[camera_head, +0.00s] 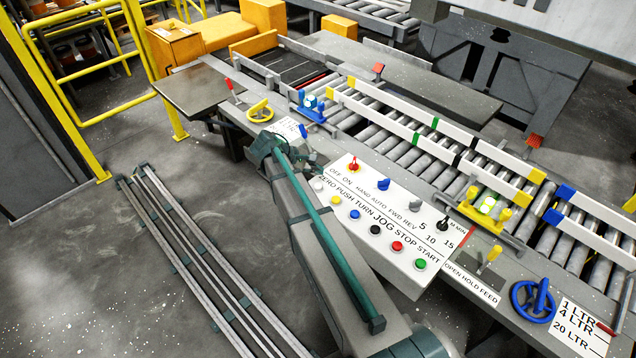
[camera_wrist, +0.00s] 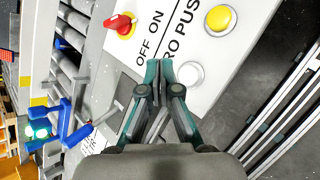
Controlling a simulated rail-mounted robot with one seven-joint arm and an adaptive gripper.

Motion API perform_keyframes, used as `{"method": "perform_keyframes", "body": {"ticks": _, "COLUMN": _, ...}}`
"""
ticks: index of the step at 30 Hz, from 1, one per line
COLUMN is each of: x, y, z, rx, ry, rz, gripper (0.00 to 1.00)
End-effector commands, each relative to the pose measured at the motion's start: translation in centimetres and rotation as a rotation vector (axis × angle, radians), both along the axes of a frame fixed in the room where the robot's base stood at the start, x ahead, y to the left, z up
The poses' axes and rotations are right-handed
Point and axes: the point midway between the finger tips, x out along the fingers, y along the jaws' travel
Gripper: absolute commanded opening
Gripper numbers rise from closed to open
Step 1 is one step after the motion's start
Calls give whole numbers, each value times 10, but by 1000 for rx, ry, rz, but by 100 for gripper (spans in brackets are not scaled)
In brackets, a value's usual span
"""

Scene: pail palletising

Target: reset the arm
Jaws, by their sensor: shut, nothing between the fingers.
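My gripper (camera_wrist: 160,78) shows in the wrist view with its two teal fingers together and nothing between them. Its tips are over the edge of the white control panel (camera_wrist: 232,52), near the white button (camera_wrist: 190,74). Whether the fingers touch the panel, I cannot tell. In the head view my arm reaches from the bottom up and left across the panel's left side (camera_head: 352,163). My gripper (camera_head: 268,146) is at its far end, small and partly hidden by the arm, left of the panel.
The red selector knob (camera_head: 354,164), several buttons, a yellow handwheel (camera_head: 260,111) and a blue clamp (camera_head: 312,107) are close to my arm. The roller conveyor (camera_head: 400,145) runs behind the panel. Floor rails (camera_head: 190,255) lie at left; a yellow railing (camera_head: 90,75) stands beyond.

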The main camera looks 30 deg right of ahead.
Motion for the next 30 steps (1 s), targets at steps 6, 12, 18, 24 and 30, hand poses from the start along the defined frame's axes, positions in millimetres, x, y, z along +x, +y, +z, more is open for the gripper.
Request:
{"method": "perform_keyframes", "body": {"ticks": 6, "x": 0, "y": 0, "z": 9, "rx": 0, "ry": 0, "rz": 0, "gripper": 0}}
{"method": "perform_keyframes", "body": {"ticks": 12, "x": 0, "y": 0, "z": 9, "rx": 0, "ry": 1, "rz": 1, "gripper": 0}}
{"method": "perform_keyframes", "body": {"ticks": 18, "x": -4, "y": 3, "z": 5, "rx": 10, "ry": -6, "rz": -4, "gripper": 0}}
{"method": "perform_keyframes", "body": {"ticks": 24, "x": -43, "y": 37, "z": -33, "rx": 153, "ry": -92, "rz": -71, "gripper": 0}}
{"method": "perform_keyframes", "body": {"ticks": 30, "x": -104, "y": 101, "z": -85, "rx": 405, "ry": -228, "rz": -256, "gripper": 0}}
